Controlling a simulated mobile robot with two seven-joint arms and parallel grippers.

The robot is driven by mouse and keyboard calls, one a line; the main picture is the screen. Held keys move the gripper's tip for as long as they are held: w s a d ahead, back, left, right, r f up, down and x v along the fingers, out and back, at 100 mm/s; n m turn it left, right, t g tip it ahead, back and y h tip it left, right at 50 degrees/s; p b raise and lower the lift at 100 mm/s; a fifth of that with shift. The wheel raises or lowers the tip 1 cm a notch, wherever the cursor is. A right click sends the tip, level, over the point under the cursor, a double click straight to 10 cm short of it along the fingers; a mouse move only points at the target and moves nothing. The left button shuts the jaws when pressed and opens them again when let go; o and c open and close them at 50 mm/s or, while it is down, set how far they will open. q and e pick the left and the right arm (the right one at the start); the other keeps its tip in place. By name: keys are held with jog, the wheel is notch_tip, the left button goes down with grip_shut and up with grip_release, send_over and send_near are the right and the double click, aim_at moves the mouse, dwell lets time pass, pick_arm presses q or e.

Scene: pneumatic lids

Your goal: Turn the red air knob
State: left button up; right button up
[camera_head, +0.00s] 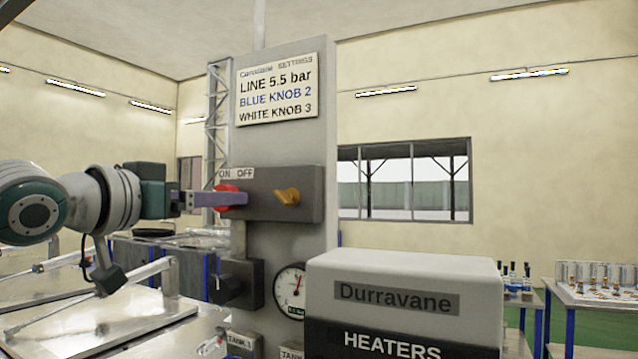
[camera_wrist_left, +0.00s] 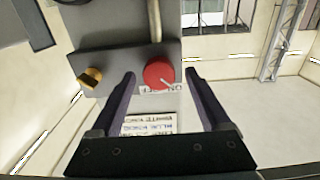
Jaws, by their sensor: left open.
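The red air knob (camera_head: 228,197) is on the left part of a grey control box on a grey column, under an ON OFF label (camera_head: 237,174). My left gripper (camera_head: 217,199) reaches in from the left, and in the head view its fingers overlap the knob. In the left wrist view the red knob (camera_wrist_left: 158,75) lies between the two open fingers of my left gripper (camera_wrist_left: 160,78), with gaps on both sides. A white pointer line shows on the knob's face. Whether the fingertips reach past its face is unclear. My right gripper is not in view.
A yellow knob (camera_head: 287,197) sits on the same box, right of the red one. A settings sign (camera_head: 277,90) is above, a pressure gauge (camera_head: 290,290) below. A white and black heater unit (camera_head: 404,300) stands at front right. Metal benches (camera_head: 100,310) are at lower left.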

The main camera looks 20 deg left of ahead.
pick_arm(q)
jog(key=shift+w+d, duration=0.1)
jog(key=shift+w, duration=0.15)
jog(key=shift+c, duration=0.3)
grip_shut()
